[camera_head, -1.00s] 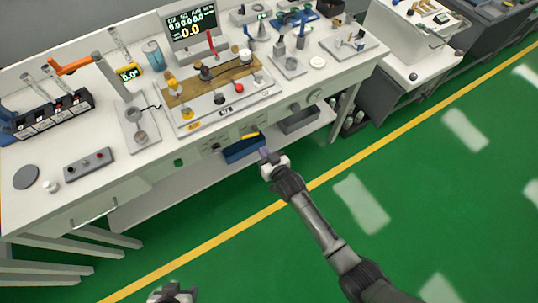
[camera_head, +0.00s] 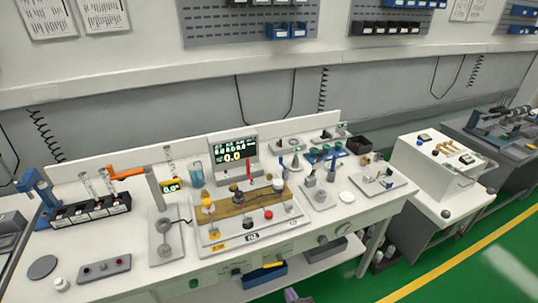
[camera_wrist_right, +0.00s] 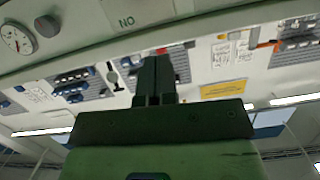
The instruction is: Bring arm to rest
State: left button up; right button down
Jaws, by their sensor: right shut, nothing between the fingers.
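In the head view only the tip of my right gripper (camera_head: 291,295) shows, at the bottom edge, below and in front of the workbench (camera_head: 130,288). Most of my right arm is out of the picture. In the right wrist view the two dark fingers of the right gripper (camera_wrist_right: 154,82) are together, with nothing between them. They appear apart from everything around them. My left gripper is not in view.
A blue bin (camera_head: 263,275) sits under the bench front near my right gripper. The bench top holds a wooden block (camera_head: 240,204), a display (camera_head: 233,147) and a black rack (camera_head: 90,212). Green floor (camera_head: 345,290) lies open at the lower right.

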notch_tip(320, 180, down, 4)
jog(key=s+g+h, duration=0.1)
jog(key=s+g, duration=0.1)
jog(key=g, duration=0.2)
jog(key=s+d+r+g+h, duration=0.1)
jog(key=s+d+r+g, duration=0.1)
jog(key=r, duration=0.3)
jog(key=s+d+r+g+h, duration=0.1)
jog(key=s+d+r, duration=0.15)
jog(key=r, duration=0.25)
jog(key=s+d+r+g+h, duration=0.1)
jog(key=s+d+r, duration=0.1)
jog(key=s, duration=0.4)
jog(key=s+d+r, duration=0.2)
jog(key=s+d, duration=0.1)
jog(key=s, duration=0.3)
jog(key=s+d+f+g, duration=0.1)
jog(key=s+f+g, duration=0.15)
jog(key=s, duration=0.45)
jog(key=s+d+f+g, duration=0.1)
jog(key=s+f, duration=0.2)
jog(key=s, duration=0.5)
notch_tip(320, 180, up, 33)
jog(key=p, duration=3.3)
jog(key=shift+s+d+r+m+h, duration=0.15)
jog(key=shift+s+r+m+h, duration=0.05)
jog(key=shift+s+m+h, duration=0.1)
